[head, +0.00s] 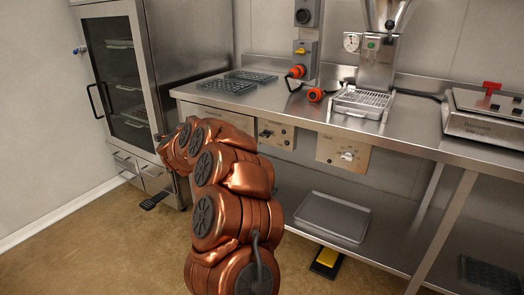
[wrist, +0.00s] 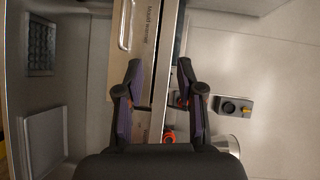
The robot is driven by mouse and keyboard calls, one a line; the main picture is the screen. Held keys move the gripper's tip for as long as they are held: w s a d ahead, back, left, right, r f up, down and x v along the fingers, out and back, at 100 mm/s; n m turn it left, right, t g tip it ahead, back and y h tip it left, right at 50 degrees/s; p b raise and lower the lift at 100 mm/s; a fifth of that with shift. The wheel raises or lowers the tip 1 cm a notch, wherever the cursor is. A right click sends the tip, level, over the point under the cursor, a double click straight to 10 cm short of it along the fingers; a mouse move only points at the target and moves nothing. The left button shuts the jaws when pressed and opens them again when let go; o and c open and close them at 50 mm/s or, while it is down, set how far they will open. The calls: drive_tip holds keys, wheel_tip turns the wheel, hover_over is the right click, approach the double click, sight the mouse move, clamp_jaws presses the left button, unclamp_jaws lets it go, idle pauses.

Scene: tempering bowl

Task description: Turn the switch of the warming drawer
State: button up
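The warming drawer (head: 222,117) is a beige front with a metal handle under the bench. Beside it on the right, a beige switch panel (head: 276,134) carries a small dark switch (head: 265,133). The bench's front edge runs between the fingers in that picture. I cannot make out the switch in the wrist view. In the head view my copper arm hides my gripper.
Another beige panel with a pale knob (head: 347,155) sits farther right. A tray (head: 333,216) lies on the lower shelf. A glass-door cabinet (head: 125,85) stands left.

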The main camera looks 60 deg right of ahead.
drive_tip(key=s+d+f+m+g+h+b, duration=0.25)
drive_tip(key=s+d+f+m+g, duration=0.25)
drive_tip(key=s+d+f, duration=0.4)
drive_tip(key=m+g+h+b, duration=0.1)
drive_tip(key=m+g+h, duration=0.1)
drive_tip(key=m+g, duration=0.15)
approach(263, 136)
drive_tip(key=d, duration=0.2)
drive_tip(key=shift+g, duration=0.45)
drive_tip(key=shift+w+d+f+b, duration=0.1)
drive_tip(key=shift+w+d+b, duration=0.1)
drive_tip(key=shift+d, duration=1.65)
drive_tip(key=shift+w+d+b, duration=0.15)
drive_tip(key=shift+d+b, duration=0.05)
drive_tip(key=shift+d, duration=1.7)
drive_tip(key=shift+n, duration=0.25)
drive_tip(key=shift+c, duration=0.4)
clamp_jaws()
